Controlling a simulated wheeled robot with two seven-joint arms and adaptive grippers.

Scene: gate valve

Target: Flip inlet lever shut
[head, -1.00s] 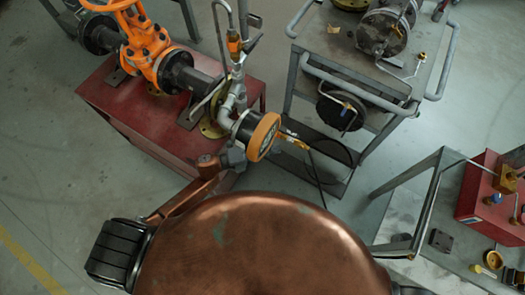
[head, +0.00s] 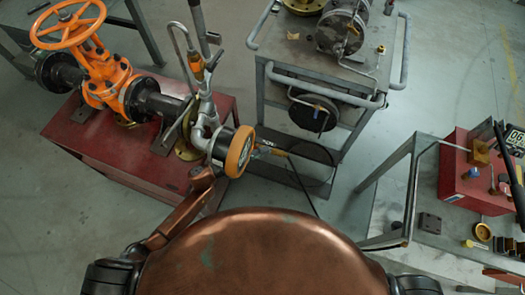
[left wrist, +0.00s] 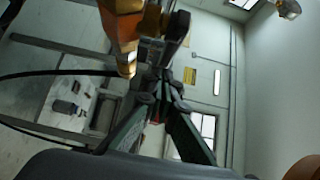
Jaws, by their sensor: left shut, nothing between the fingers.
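The orange gate valve (head: 112,82) with its handwheel (head: 68,25) sits in a pipe line on the red bench (head: 75,158). Right of it is a grey pipe tee (head: 207,118) with upright tubing, an orange fitting (head: 196,66) and a grey lever-like handle (head: 199,22). I cannot tell which part is the inlet lever.
A grey trolley (head: 320,62) carrying a flanged vessel stands to the right, with a dark hose (head: 300,178) near it. A metal table (head: 440,190) with a red box (head: 468,180) is further right. Bare floor lies between trolley and table.

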